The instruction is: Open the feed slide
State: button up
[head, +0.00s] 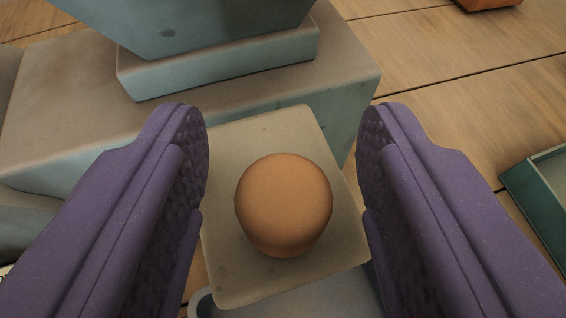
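The feed slide appears to be the pale grey-beige plate (235,165) standing out from the front of a grey machine block. A rounded orange-brown knob (284,204) sits on the plate. My gripper (283,125) has two purple fingers, open wide, one on each side of the knob and plate. There is a visible gap between each finger and the knob. The fingers appear apart from the knob and hold nothing. The plate's lower left and right edges pass close to the fingers.
The grey machine block (75,95) fills the upper left, with a blue-grey hopper-like part (190,25) on top. Below the plate is a grey rounded rim (330,295). A green tray (525,190) is at the right edge. An orange object (487,4) is at the top right. Wooden surface (450,80) is bare between.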

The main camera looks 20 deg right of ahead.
jog(key=p+v, duration=0.2)
jog(key=v, duration=0.5)
jog(key=shift+s+r, duration=0.15)
jog(key=shift+s, duration=0.2)
jog(key=shift+w+a, duration=0.1)
